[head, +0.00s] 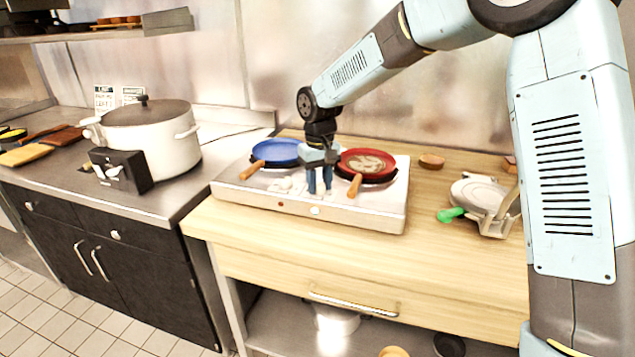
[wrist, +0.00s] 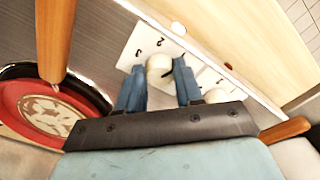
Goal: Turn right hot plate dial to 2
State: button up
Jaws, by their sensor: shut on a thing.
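The hot plate (head: 370,212) is a pale metal box on the wooden counter, with a blue pan (head: 275,152) on its left and a red pan (head: 368,163) on its right. My gripper (head: 320,188) points down at the hot plate's front part. In the wrist view, my gripper's blue fingers (wrist: 158,74) are on either side of the right dial (wrist: 158,66), a round white knob, and shut on it. Printed numbers, including a 2, stand by the dial. Its pointer setting is unclear. The left dial (wrist: 215,96) is partly hidden behind a finger.
The red pan's wooden handle (head: 355,186) lies close to the right of my gripper. A waffle iron (head: 482,197) with a green handle sits farther right. A large white pot (head: 150,138) and a black box stand on the left counter.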

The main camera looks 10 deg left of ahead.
aim_at(321, 184)
jog(key=n, duration=0.5)
jog(key=shift+n, duration=0.3)
jog(key=n, duration=0.4)
jog(key=shift+d+n, duration=0.1)
jog(key=shift+n, duration=0.3)
jog(key=shift+w, duration=0.1)
jog(key=o, duration=1)
jog(key=shift+o, duration=0.2)
jog(key=shift+r, duration=0.1)
notch_tip(321, 184, up, 14)
jog(key=shift+f, duration=0.25)
